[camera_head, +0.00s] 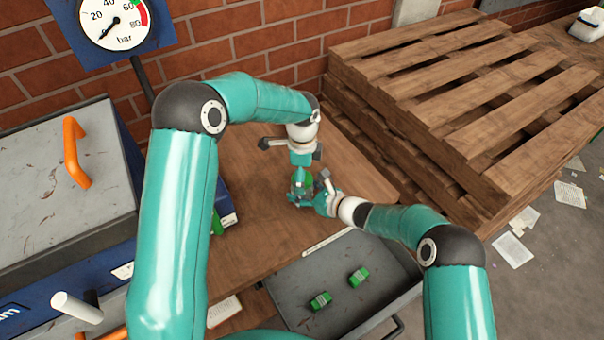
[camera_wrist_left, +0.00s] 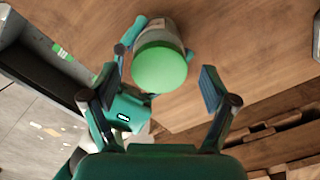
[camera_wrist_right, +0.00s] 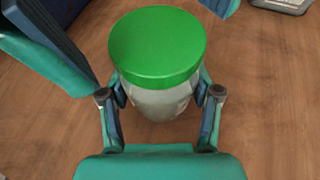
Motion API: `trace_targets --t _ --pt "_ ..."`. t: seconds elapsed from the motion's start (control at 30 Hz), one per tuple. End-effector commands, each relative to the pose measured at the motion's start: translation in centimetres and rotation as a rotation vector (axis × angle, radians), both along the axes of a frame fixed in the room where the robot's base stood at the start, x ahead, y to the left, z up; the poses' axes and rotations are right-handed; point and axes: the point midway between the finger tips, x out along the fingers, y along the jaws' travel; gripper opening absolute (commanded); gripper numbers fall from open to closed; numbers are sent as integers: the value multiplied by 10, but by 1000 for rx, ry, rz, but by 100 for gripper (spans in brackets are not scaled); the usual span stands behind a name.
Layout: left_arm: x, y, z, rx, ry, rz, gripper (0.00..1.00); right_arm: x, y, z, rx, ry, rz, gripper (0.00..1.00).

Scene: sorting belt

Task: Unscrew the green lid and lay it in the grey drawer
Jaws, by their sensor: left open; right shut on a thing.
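The green lid (camera_wrist_right: 158,46) sits on top of a pale jar (camera_wrist_right: 160,104), which stands upright on the wooden table. My right gripper (camera_wrist_right: 160,88) is shut on the jar's body below the lid. My left gripper (camera_wrist_left: 157,76) is open, pointing down over the jar, with the round lid (camera_wrist_left: 160,68) ahead between its fingers and apart from them. In the head view both grippers meet at the jar and mostly hide it. The grey drawer (camera_head: 372,262) is pulled open in front of the table, with two small green things (camera_head: 359,276) (camera_head: 320,300) lying in it.
A grey-topped blue case (camera_head: 40,200) with an orange handle (camera_head: 75,150) stands at the left. A pressure gauge (camera_head: 115,22) is at the back left. Stacked wooden pallets (camera_head: 450,90) stand on the right. Papers (camera_head: 513,250) lie on the floor. The drawer's middle has bare room.

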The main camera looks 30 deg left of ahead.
Motion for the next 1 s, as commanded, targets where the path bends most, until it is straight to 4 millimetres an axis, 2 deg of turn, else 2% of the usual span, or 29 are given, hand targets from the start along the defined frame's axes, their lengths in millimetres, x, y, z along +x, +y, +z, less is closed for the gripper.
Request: trace_targets --t 0.6,0.8,0.87,1.0 --pt "1 0 44 0 -2 0 85 0 0 0 0 1 -1 0" --pt "0 0 50 0 0 -7 85 0 0 0 0 0 -1 0" --pt "0 0 50 0 0 -33 85 0 0 0 0 0 -1 0" --pt "0 0 50 0 0 -190 85 0 0 0 0 0 -1 0"
